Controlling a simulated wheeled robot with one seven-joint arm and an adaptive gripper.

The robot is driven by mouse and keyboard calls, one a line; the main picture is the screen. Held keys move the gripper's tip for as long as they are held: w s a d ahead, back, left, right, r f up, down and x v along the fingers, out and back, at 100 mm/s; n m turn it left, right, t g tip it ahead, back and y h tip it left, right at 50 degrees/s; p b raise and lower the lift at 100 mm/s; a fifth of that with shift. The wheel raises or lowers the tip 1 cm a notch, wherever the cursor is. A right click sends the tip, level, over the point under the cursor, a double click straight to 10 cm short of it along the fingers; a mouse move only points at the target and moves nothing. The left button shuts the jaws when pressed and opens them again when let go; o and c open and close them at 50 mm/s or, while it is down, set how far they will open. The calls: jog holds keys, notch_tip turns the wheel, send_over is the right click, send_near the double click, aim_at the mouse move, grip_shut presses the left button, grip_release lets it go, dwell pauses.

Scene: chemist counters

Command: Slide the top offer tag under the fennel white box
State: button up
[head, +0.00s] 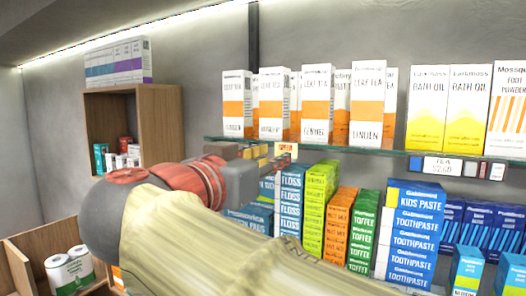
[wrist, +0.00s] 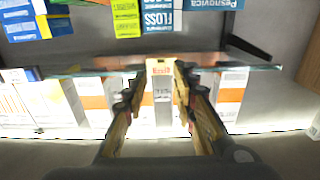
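The offer tag (head: 286,150) is a small cream card with reddish print at the front edge of the upper glass shelf. In the upside-down wrist view, the tag (wrist: 160,66) shows between the fingertips. My gripper (wrist: 159,78) is open, with one finger on each side of the tag and a gap visible to each. In the head view my gripper (head: 262,161) reaches the shelf edge from the left, partly hidden by my arm. The white box that appears to read FENNEL (head: 317,90), with an orange band, stands upright on that shelf, right of the tag.
Similar white and orange boxes stand beside it, including a linden box (head: 367,90). A price tag (head: 443,167) hangs farther right on the glass shelf (head: 350,149). Floss and toothpaste (head: 412,235) boxes fill the space below. A wooden cubby (head: 160,130) is at left.

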aim_at(284, 151)
jog(key=p+x, duration=0.1)
jog(key=x, duration=0.3)
jog(key=shift+w, duration=0.25)
jog(key=c, duration=0.4)
grip_shut()
dwell(0.4)
